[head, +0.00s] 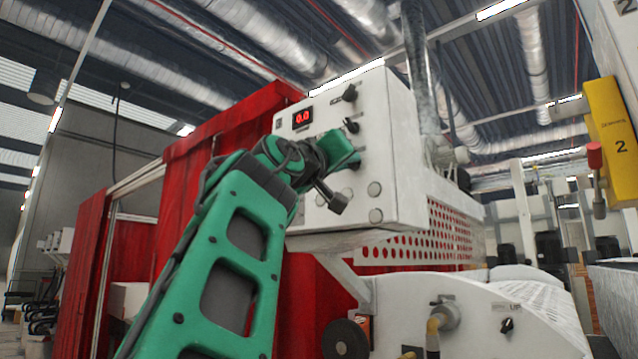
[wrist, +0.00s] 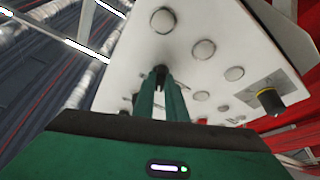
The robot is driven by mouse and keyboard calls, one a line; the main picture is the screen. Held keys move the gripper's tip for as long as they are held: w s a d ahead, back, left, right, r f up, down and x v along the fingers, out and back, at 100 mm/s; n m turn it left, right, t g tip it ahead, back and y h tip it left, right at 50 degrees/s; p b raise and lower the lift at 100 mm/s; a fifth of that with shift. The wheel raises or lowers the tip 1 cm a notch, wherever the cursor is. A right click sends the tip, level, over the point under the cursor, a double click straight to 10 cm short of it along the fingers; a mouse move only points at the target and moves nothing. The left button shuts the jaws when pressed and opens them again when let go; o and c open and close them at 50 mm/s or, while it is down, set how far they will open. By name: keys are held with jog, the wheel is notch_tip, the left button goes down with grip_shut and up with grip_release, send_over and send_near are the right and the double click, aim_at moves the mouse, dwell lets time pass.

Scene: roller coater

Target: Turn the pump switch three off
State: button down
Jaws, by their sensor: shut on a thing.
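The white control panel (head: 385,165) carries a column of black rotary switches on its face. Two show above my gripper in the head view: an upper switch (head: 350,92) and a middle switch (head: 351,126). My gripper (head: 353,160) is at the panel face just below the middle one. In the wrist view my gripper (wrist: 161,78) has its green fingers close together around a small dark switch knob (wrist: 161,70). The fingers hide most of this knob, so its turn angle and label cannot be read.
A red digital display (head: 303,118) reads about 0.0. Round white buttons (head: 375,189) sit near the gripped switch. A black-and-yellow knob (wrist: 269,100) stands out from the panel in the wrist view. Red curtains (head: 200,165) hang behind my arm.

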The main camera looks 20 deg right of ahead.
jog(key=shift+w+a+n+t+y, duration=0.15)
jog(key=shift+a+n+t+y, duration=0.3)
jog(key=shift+n, duration=0.45)
jog(key=c, duration=1.8)
grip_release()
jog(key=v, duration=1)
jog(key=shift+a+f, duration=0.15)
jog(key=shift+g, duration=0.25)
